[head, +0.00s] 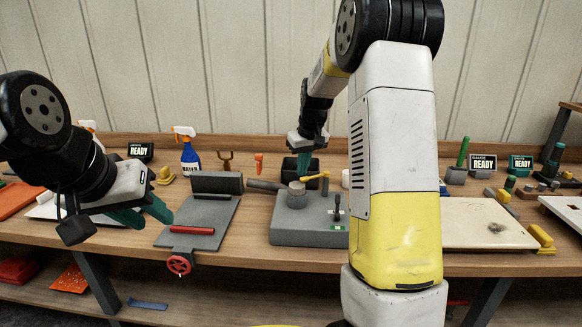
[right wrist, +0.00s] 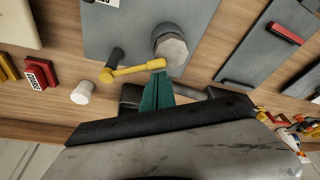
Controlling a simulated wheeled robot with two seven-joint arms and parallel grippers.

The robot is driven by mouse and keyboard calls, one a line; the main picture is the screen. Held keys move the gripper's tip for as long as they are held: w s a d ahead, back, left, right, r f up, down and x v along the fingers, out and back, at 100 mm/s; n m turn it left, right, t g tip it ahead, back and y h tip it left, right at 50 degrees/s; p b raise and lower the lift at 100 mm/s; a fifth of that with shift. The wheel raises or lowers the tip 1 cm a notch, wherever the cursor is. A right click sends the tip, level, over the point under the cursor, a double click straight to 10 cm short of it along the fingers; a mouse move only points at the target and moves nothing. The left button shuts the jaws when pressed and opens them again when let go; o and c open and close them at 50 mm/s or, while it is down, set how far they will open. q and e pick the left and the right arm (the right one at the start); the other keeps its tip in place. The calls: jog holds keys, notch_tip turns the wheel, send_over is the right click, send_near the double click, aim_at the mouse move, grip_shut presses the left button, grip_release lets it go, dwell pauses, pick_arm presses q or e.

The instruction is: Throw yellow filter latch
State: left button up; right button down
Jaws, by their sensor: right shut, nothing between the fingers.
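The yellow latch lever (head: 316,177) sits on top of a grey round housing (head: 297,192) on a grey block (head: 290,228). It points to the right in the head view. In the right wrist view the yellow lever (right wrist: 135,70) runs from the faceted grey housing (right wrist: 172,46) to a rounded end at left. My right gripper (head: 304,163) is shut and empty, with its green fingertips (right wrist: 157,74) close by the lever's housing end; I cannot tell whether they touch. My left gripper (head: 143,214) is open and empty, left of the grey hinged plate.
A black upright lever (head: 337,203) stands on the block's right side. A dark open box (head: 292,166) lies behind the housing. A grey plate with a red bar (head: 193,230) and a red handwheel (head: 179,265) are to the left.

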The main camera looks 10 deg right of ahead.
jog(key=shift+s+n, duration=0.35)
jog(key=shift+n, duration=0.15)
jog(key=shift+s+d+n+y, duration=0.2)
jog(key=shift+s+n+y, duration=0.1)
jog(key=shift+s+n, duration=0.15)
jog(key=s+d+n+g+y, duration=0.1)
jog(key=s+d+n+g, duration=0.3)
jog(key=d+n, duration=0.6)
jog(key=shift+s+n+y, duration=0.3)
jog(key=shift+s+n, duration=0.4)
jog(key=shift+n, duration=2.75)
jog(key=shift+d, duration=0.1)
jog(key=shift+w, duration=0.1)
